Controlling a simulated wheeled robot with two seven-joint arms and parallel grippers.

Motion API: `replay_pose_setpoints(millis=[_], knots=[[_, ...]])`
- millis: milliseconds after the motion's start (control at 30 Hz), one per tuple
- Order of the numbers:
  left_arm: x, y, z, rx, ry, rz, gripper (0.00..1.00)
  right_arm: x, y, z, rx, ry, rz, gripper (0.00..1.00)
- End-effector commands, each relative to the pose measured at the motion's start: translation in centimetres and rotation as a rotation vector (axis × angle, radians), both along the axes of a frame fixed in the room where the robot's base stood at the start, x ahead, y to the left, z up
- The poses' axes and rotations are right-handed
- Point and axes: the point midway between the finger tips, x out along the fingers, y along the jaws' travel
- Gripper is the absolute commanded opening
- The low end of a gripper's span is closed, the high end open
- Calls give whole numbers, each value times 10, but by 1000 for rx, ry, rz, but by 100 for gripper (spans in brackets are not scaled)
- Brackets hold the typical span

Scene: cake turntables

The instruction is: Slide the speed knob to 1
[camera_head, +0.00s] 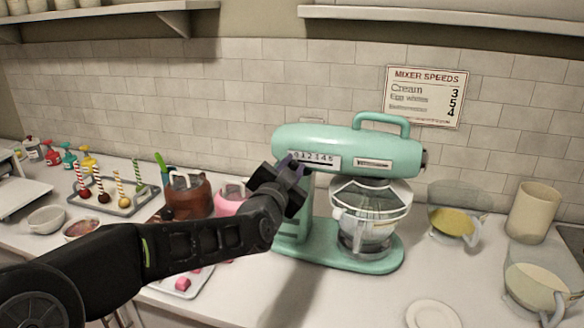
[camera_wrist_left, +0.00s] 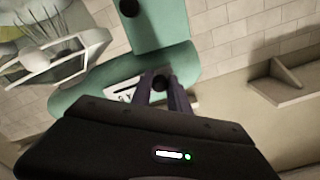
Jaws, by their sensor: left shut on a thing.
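The mint-green stand mixer (camera_head: 350,147) stands on the counter. Its white speed scale (camera_head: 322,161) is on the side of the head, with digits running up to 6 at the right end. My left gripper (camera_head: 287,172) is at the scale's left end. In the left wrist view, its fingers (camera_wrist_left: 160,92) are shut on the dark round speed knob (camera_wrist_left: 160,82), and part of the scale (camera_wrist_left: 122,90) shows beside them. The gripper hides the knob in the head view, so its exact setting cannot be read. My right gripper is not in view.
A glass bowl (camera_head: 367,215) with a whisk sits under the mixer head. A speed sign (camera_head: 426,96) hangs on the wall. A brown pot (camera_head: 188,197), a pink pot (camera_head: 229,205) and a cake-pop tray (camera_head: 111,207) stand left. Bowls stand right.

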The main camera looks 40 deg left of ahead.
Motion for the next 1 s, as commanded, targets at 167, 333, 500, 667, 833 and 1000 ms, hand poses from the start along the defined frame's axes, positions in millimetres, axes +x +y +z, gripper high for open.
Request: replay_pose_setpoints(millis=[167, 333, 500, 667, 833, 1000], knots=[[0, 0, -1, -1, 3, -1, 0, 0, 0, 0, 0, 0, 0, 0], [3, -8, -1, -1, 5, -2, 0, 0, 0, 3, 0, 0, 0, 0], [5, -12, -1, 0, 3, -1, 0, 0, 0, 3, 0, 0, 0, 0], [4, -12, -1, 0, 3, 1, 23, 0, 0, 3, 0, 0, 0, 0], [4, -12, -1, -1, 2, 1, 37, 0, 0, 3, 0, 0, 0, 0], [4, -12, -1, 0, 1, 1, 38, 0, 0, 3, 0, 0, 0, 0]])
